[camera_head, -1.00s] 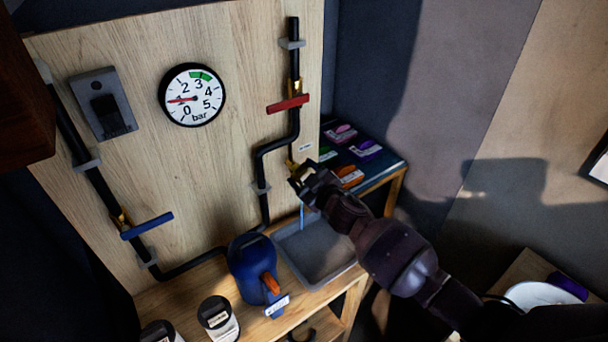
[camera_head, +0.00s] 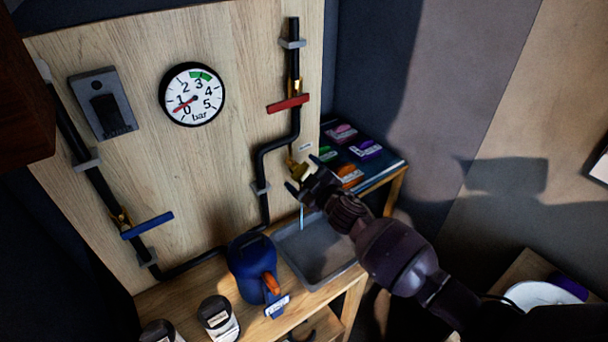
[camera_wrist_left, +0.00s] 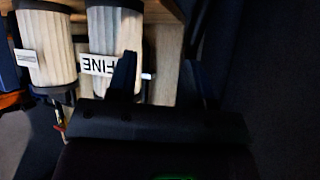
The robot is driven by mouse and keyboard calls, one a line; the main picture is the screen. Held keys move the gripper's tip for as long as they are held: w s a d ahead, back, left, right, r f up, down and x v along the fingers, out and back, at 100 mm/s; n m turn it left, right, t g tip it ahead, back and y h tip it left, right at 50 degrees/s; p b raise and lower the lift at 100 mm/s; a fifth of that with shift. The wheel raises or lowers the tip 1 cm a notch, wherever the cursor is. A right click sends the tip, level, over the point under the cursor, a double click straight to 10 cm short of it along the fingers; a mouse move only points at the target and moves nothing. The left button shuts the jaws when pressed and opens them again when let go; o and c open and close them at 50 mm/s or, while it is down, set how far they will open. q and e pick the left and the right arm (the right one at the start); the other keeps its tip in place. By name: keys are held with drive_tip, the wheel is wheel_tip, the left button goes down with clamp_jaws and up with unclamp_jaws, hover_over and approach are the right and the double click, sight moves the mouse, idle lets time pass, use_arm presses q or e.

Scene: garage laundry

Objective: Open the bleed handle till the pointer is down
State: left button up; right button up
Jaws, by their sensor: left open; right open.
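The round white gauge (camera_head: 192,95) is on the wooden board; its red pointer slopes down-left, a little above 0. The brass bleed valve (camera_head: 298,168) is at the lower end of the right black pipe. A thin light-blue stream (camera_head: 301,216) falls below it towards the grey tray (camera_head: 318,262). My right gripper (camera_head: 302,177) is open beside the bleed valve; I cannot tell whether it touches it, and the handle is hard to make out. My left gripper (camera_wrist_left: 157,82) shows only in the left wrist view, open near a pale canister (camera_wrist_left: 113,35) labelled FINE.
A red lever (camera_head: 288,104) and a blue lever (camera_head: 147,226) sit on the pipes. A blue jug (camera_head: 253,264) and dark-topped canisters (camera_head: 218,317) stand on the wooden bench. A side shelf (camera_head: 387,178) holds several coloured items.

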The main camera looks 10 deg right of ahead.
drive_tip(key=v, duration=1.1)
drive_tip(key=shift+b, duration=0.3)
drive_tip(key=shift+w, duration=0.1)
drive_tip(key=shift+c, duration=0.4)
